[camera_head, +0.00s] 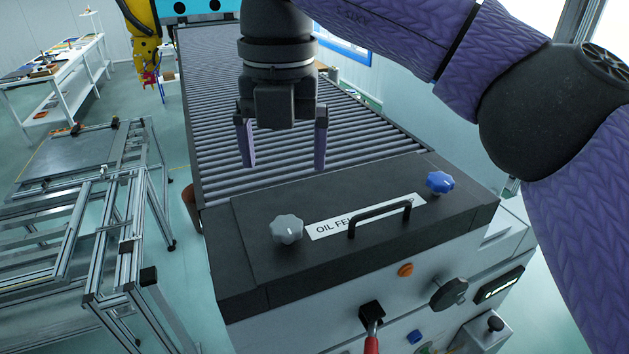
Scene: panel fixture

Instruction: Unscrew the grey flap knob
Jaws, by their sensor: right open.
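The grey flap knob (287,229) stands on the left part of a dark flap (370,250) on top of the panel box. A blue knob (440,182) stands at the flap's right end. A black handle (379,217) and a white label reading "OIL F…" (326,230), partly hidden by the handle, lie between the knobs. My right gripper (283,160) points down with its two fingers apart and nothing between them. In the picture it is above the grey knob, apart from it. My left gripper is not in view.
The panel's front carries an orange button (405,270), a black knob (449,294), a red-handled lever (371,330) and a blue button (414,337). A roller conveyor (220,110) runs behind. Aluminium frames (90,240) stand at left. A yellow robot arm (143,45) is far back.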

